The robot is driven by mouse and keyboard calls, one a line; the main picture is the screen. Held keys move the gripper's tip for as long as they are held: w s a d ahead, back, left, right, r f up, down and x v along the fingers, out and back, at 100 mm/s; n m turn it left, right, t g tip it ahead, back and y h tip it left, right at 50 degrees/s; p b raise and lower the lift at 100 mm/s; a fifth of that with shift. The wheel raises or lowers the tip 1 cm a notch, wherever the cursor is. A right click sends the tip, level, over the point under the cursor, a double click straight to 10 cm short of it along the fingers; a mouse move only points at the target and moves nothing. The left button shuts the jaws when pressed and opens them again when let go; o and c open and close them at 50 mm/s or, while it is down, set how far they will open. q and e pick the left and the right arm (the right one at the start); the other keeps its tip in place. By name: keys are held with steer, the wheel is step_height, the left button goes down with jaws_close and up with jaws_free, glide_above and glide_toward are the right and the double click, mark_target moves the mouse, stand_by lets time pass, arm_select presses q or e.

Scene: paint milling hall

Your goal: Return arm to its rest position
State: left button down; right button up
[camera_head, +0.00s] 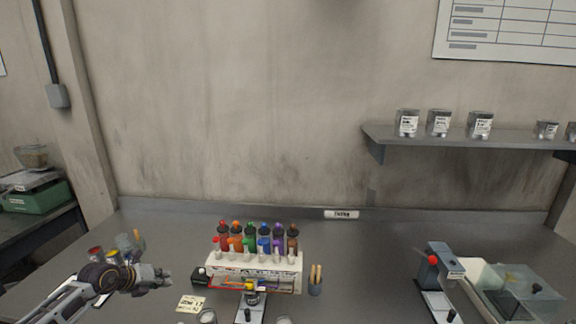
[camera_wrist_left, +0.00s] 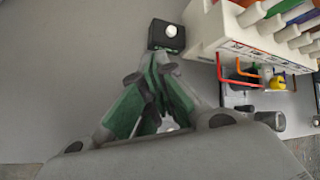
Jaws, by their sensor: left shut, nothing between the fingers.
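My left gripper (camera_head: 158,277) is over the left part of the grey bench, left of the bottle rack. Its fingers are closed together with nothing between them. In the left wrist view my left gripper (camera_wrist_left: 160,72) points at a small black box with a white knob (camera_wrist_left: 167,35), apart from it as far as I can tell. My left arm comes in from the lower left. My right gripper is in neither view.
A white rack (camera_head: 257,262) with several coloured bottles stands mid-bench. A cup of sticks (camera_head: 315,281) is right of it. A red-knobbed device (camera_head: 440,280) and a clear bin (camera_head: 510,285) stand right.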

arm_select(q)
steer(key=s+d+r+n+t+h, duration=0.1)
steer(key=d+r+n+t+h, duration=0.1)
steer(key=d+r+n+t, duration=0.5)
steer(key=s+d+r+n+t+h, duration=0.1)
steer(key=s+d+r+n+t, duration=0.3)
steer(key=d, duration=0.6)
steer(key=s+a+f+n+g+y, duration=0.65)
steer(key=s+f+n+y, duration=0.35)
steer(key=n, duration=0.6)
steer(key=s+d+f+n+g+h, duration=0.15)
steer(key=s+d+f+g, duration=0.3)
steer(key=s, duration=0.45)
steer(key=s+d+f+n+g+h, duration=0.1)
steer(key=s+d+f+g+h, duration=0.25)
steer(key=s, duration=0.55)
steer(key=s+f+g+y, duration=0.1)
steer(key=s+f+g, duration=0.2)
steer(key=f, duration=3)
steer(key=s+a+f, duration=0.2)
steer(key=s+f, duration=0.8)
steer(key=s, duration=0.1)
steer(key=s+a+f, duration=0.1)
steer(key=s+f, duration=0.9)
steer(key=s, duration=0.1)
steer(key=shift+s+a+f+g+y+b, duration=0.15)
steer(key=shift+a+f+g+y+b, duration=0.1)
steer(key=shift+a+g+y+b, duration=0.15)
